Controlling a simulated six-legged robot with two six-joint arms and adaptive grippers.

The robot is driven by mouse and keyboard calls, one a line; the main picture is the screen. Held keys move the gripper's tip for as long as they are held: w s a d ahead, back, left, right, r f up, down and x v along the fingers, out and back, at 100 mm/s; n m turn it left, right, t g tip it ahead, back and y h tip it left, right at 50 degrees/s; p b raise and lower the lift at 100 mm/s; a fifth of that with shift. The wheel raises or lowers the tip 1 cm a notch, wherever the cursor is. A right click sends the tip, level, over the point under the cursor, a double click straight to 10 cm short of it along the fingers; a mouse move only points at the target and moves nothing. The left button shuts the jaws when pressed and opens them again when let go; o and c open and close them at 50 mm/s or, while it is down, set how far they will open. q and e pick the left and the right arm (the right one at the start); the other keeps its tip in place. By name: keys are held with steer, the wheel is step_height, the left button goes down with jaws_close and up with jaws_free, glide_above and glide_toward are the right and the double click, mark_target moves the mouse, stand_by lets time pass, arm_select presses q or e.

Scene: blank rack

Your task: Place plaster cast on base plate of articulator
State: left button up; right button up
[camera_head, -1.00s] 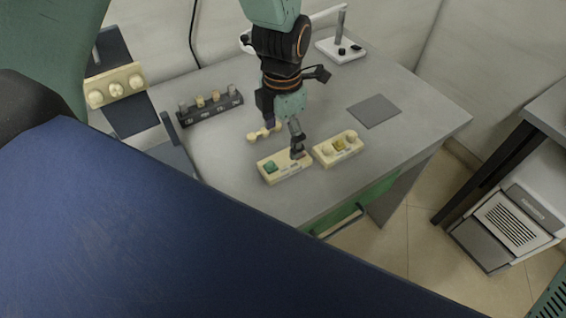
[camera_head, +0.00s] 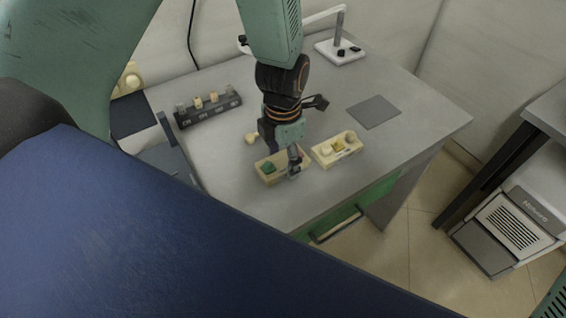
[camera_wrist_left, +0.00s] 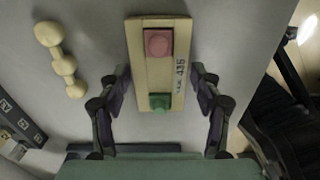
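My left gripper (camera_head: 293,168) is over a cream tray (camera_head: 270,180) near the table's front edge. In the left wrist view, the tray (camera_wrist_left: 150,75) holds a pink block (camera_wrist_left: 158,42) and a green block (camera_wrist_left: 160,102), with dark markings beside them. The left gripper (camera_wrist_left: 160,85) is open, one finger along each side of the tray. I cannot tell whether the fingers touch it. A lumpy cream piece (camera_wrist_left: 62,60) lies to the left; it is partly hidden in the head view (camera_head: 251,138). I cannot tell which thing is the plaster cast or the articulator. My right gripper is not in view.
A second cream tray (camera_head: 337,149) stands just right of the gripper. A dark rack (camera_head: 208,111) with small pieces is at the back left. A grey square plate (camera_head: 374,111) lies at right with clear table around it. A white stand (camera_head: 341,50) is at the back.

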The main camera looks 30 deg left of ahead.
mark_target(285, 166)
arm_select(q)
steer(key=c, duration=0.8)
steer(key=shift+c, duration=1.3)
steer(key=d+r+m+b, duration=0.1)
steer(key=r+m, duration=0.3)
steer(key=m, duration=1.1)
steer(key=d+r+m+b, duration=0.1)
steer(key=r+m, duration=0.4)
steer(key=m, duration=0.9)
steer(key=shift+s+d+r+m, duration=0.15)
steer(key=shift+d+r+m, duration=0.1)
steer(key=shift+d+m, duration=0.2)
